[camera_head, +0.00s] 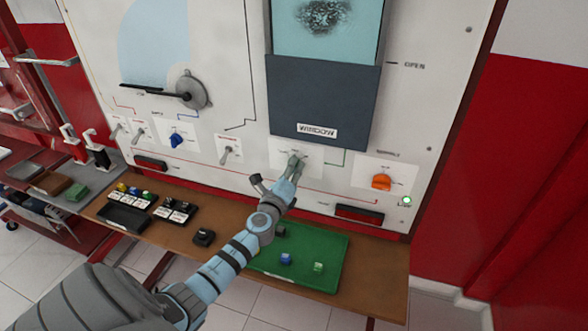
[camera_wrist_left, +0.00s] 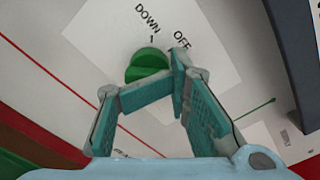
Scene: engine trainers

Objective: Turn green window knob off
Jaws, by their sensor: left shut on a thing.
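The green window knob (camera_wrist_left: 148,66) sits on a white label plate (camera_wrist_left: 188,30) with the printed words DOWN and OFF. It lies under DOWN in the left wrist view, and its lower part is hidden by the fingers. Which mark it points to I cannot tell for sure. My left gripper (camera_wrist_left: 172,82) is shut on the knob, with teal finger pads at its side. In the head view my left gripper (camera_head: 294,163) reaches the plate below the WINDOW sign (camera_head: 317,131) and mostly covers the knob. My right gripper is not in view.
A blue knob (camera_head: 177,141) and toggle switches (camera_head: 229,153) are to the left on the panel. An orange knob (camera_head: 381,182) is to the right. Below, a wooden shelf (camera_head: 225,262) holds black trays and a green mat (camera_head: 325,248) with small blocks.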

